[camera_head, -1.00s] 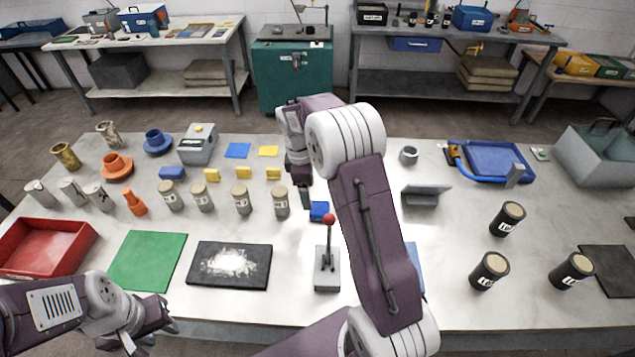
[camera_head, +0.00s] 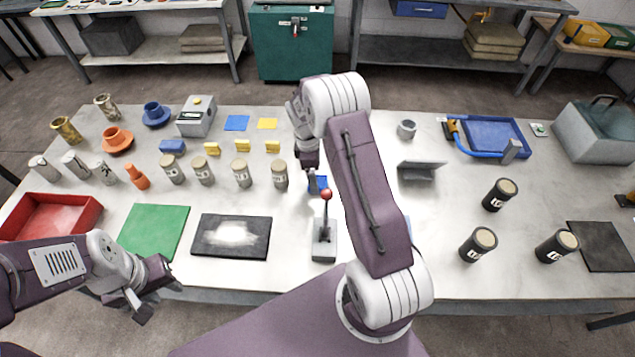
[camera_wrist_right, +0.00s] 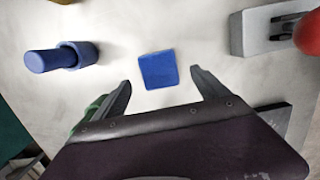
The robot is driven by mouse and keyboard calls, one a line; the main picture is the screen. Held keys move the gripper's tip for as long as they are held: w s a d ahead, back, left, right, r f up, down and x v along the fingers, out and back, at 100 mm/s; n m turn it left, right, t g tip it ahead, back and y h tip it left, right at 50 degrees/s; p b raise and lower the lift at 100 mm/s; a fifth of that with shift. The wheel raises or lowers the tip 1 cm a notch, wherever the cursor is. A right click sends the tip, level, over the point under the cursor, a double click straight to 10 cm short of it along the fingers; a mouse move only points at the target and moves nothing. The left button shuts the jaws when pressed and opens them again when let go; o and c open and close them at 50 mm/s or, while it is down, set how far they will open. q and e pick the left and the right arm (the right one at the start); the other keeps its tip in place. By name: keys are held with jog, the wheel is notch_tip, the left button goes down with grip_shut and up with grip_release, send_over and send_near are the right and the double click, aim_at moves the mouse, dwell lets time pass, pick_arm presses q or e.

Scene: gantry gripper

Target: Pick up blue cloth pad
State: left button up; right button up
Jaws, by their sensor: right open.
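A small blue square pad (camera_wrist_right: 158,70) lies flat on the pale tabletop in the right wrist view, just beyond and between my right gripper's (camera_wrist_right: 160,88) fingertips. The two fingers are apart and empty, and neither touches it. In the head view the pad (camera_head: 322,182) shows only in part, close beside my right gripper (camera_head: 312,186) and behind the red-knobbed lever. My left gripper (camera_head: 152,295) is at the table's front left edge, its fingers apart and empty, far from the pad.
The lever (camera_head: 325,240) stands just in front of the pad. Its red knob (camera_wrist_right: 309,34) shows in the right wrist view. A blue cylindrical piece (camera_wrist_right: 62,57) lies on the pad's other side. Several lidded jars (camera_head: 241,173) stand to the left, with a black board (camera_head: 205,248) nearer.

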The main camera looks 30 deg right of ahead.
jog(key=f, duration=0.3)
jog(key=shift+s+d+f, duration=0.1)
jog(key=shift+d+f, duration=0.15)
jog(key=shift+d, duration=0.1)
jog(key=shift+f, duration=0.1)
jog(key=shift+a, duration=0.1)
jog(key=c, duration=1.4)
pick_arm(q)
jog(key=shift+d+r, duration=0.1)
jog(key=shift+r, duration=0.45)
pick_arm(e)
jog(key=shift+c, duration=0.3)
jog(key=shift+r, duration=0.2)
